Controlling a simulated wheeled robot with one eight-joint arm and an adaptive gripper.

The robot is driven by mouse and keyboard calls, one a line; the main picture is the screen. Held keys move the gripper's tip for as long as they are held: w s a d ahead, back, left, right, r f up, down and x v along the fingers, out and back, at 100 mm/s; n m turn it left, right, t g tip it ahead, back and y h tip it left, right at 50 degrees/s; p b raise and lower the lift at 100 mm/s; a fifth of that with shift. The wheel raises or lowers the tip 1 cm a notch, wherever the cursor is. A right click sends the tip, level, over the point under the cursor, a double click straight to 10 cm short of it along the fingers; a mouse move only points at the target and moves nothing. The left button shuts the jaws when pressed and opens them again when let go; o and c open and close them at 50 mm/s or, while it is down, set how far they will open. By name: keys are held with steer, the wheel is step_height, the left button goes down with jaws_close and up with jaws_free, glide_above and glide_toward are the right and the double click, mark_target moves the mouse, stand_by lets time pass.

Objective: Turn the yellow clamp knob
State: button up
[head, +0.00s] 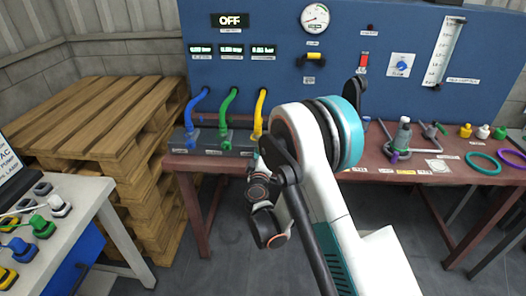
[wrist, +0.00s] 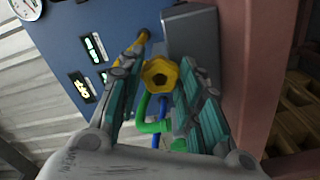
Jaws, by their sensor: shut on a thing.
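The yellow clamp knob (wrist: 160,74) shows in the wrist view as a lobed cap with a hollow centre. It sits between the two ribbed teal-and-grey fingers of my gripper (wrist: 161,80), which is shut on it. In the head view my arm covers most of that spot, and I cannot make out the knob or the fingertips. A yellow hose (head: 260,106) rises there behind the arm; its short upper end (wrist: 141,39) shows in the wrist view.
A green hose (head: 228,106) and a blue hose (head: 196,106) stand close to the left on the red-brown bench (head: 215,162). A blue panel (head: 290,75) rises behind. Stacked wooden pallets (head: 100,130) and a white table (head: 85,205) are at left. Bare floor lies in front.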

steer(key=m, duration=0.4)
steer(key=shift+m, duration=0.4)
stand_by(0.4)
steer(key=o, duration=1.1)
steer(key=shift+c, duration=0.2)
step_height(320, 180, up, 10)
